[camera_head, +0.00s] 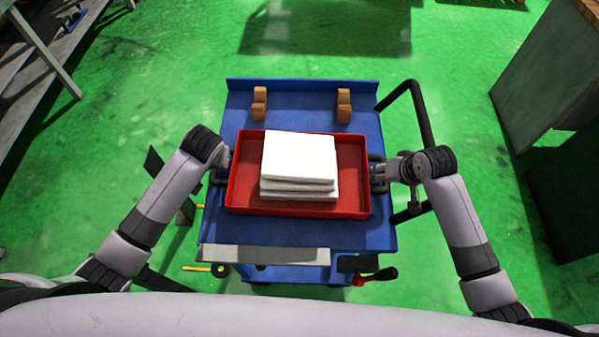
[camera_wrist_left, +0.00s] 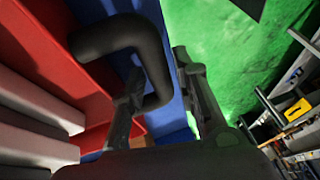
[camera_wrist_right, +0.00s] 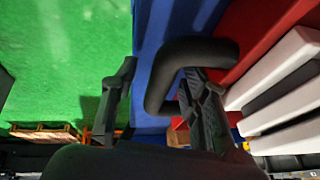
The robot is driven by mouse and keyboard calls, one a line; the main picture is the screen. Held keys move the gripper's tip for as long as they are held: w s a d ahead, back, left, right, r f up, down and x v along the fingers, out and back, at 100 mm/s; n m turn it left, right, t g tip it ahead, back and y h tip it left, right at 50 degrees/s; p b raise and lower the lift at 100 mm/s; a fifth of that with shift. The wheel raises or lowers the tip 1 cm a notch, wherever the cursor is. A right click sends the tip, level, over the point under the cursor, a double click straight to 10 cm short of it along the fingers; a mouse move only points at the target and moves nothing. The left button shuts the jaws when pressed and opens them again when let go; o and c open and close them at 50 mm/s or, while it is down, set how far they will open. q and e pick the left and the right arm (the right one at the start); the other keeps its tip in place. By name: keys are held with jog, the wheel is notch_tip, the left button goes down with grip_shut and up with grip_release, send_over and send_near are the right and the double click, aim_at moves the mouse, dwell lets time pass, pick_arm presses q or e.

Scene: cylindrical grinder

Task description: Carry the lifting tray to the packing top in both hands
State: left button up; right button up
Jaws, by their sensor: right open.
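The red lifting tray (camera_head: 354,185) rests on the blue cart top, with a stack of white slabs (camera_head: 299,156) in it. It has a dark handle on each side. My left gripper (camera_head: 222,165) is at the left handle; in the left wrist view its fingers (camera_wrist_left: 160,85) stand on either side of the handle bar (camera_wrist_left: 152,45). Whether they press on it is unclear. My right gripper (camera_head: 380,172) is open at the right handle. In the right wrist view the bar (camera_wrist_right: 165,75) lies between its fingers (camera_wrist_right: 160,90), with a gap beside the outer finger.
The blue cart (camera_head: 305,235) has two tan blocks (camera_head: 344,105) at its far end and a black push rail (camera_head: 425,120) on the right. A grey bench (camera_head: 550,75) stands at right, a rack (camera_head: 40,80) at left. Green floor is clear beyond the cart.

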pick_arm(q)
jog(key=shift+c, duration=0.4)
pick_arm(e)
jog(key=shift+c, duration=0.3)
pick_arm(q)
jog(key=c, duration=0.6)
pick_arm(e)
jog(key=c, duration=0.6)
grip_shut()
pick_arm(q)
jog(key=shift+w+r, duration=0.15)
jog(key=shift+r, duration=0.1)
pick_arm(e)
jog(key=shift+w+r, duration=0.2)
jog(key=shift+r, duration=0.1)
pick_arm(q)
jog(key=shift+w, duration=0.1)
pick_arm(e)
jog(key=shift+w, duration=0.1)
